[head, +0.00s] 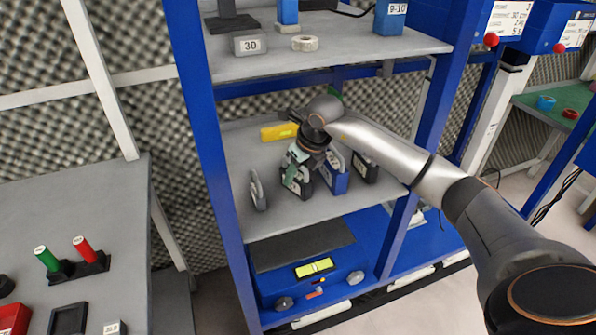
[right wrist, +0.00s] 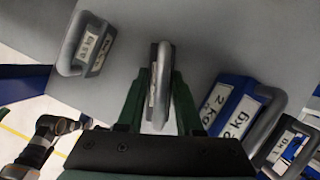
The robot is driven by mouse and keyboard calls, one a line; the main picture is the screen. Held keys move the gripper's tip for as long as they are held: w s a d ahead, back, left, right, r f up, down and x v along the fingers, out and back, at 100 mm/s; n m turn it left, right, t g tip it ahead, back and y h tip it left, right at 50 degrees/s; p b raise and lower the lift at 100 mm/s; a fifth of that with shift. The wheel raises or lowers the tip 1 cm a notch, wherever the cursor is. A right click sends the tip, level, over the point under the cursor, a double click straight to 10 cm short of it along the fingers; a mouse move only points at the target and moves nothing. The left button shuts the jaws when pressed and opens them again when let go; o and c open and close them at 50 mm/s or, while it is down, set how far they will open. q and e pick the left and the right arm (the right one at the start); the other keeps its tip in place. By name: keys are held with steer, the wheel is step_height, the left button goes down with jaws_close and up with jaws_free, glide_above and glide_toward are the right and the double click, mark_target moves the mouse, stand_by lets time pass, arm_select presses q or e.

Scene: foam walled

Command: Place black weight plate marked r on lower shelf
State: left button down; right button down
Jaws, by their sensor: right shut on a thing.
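My right gripper (head: 304,157) reaches down onto the lower shelf (head: 300,213) of the blue rack. It is shut on the grey handle of a black weight plate (head: 295,183) with a white label. In the right wrist view, the handle of the held plate (right wrist: 161,85) sits between the dark green fingers of the right gripper (right wrist: 160,90). Its marking is not readable. The plate is upright, at or just above the shelf surface; I cannot tell whether it touches. My left gripper is not in view.
A blue weight (head: 334,175) and a black weight (head: 364,168) stand close right of the held plate. Another weight (head: 258,191) stands to its left with a gap. A yellow object (head: 279,131) lies behind. The upper shelf (head: 370,52) overhangs; a blue post (head: 202,150) bounds the left.

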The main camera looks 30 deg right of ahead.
steer(key=shift+w+r, duration=0.1)
steer(key=shift+r, duration=0.05)
steer(key=c, duration=1)
jaws_free()
steer(key=shift+f, duration=0.2)
steer(key=o, duration=0.4)
steer(key=shift+o, duration=0.2)
steer(key=shift+r, duration=0.15)
